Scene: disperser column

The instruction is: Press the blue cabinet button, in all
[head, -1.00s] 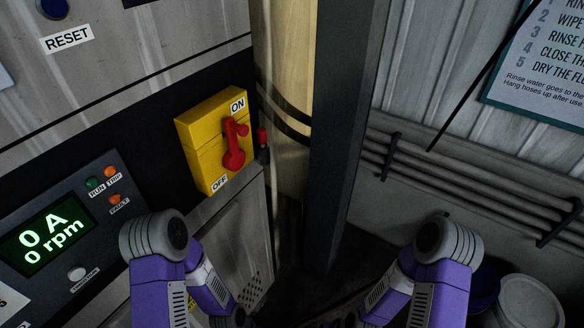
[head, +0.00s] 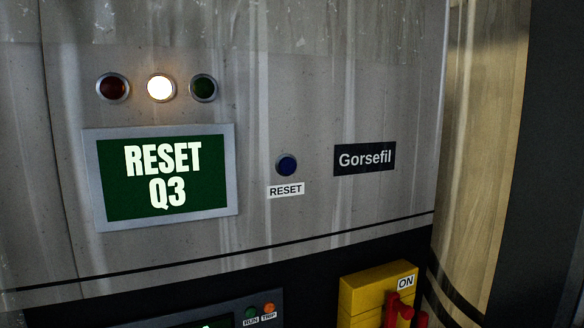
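The blue button (head: 286,165) sits on the grey cabinet front (head: 330,90) in the middle of the head view, above a white label reading RESET (head: 286,190). To its left a green screen (head: 150,177) in a grey frame reads "RESET Q3". Nothing covers or touches the button. Neither of my grippers is in the view.
Above the screen are three lamps; the middle one (head: 161,88) is lit white, the red and green ones dark. A yellow switch box (head: 366,292) with a red lever (head: 398,310) is at the lower right. A dark post (head: 545,180) stands at the right.

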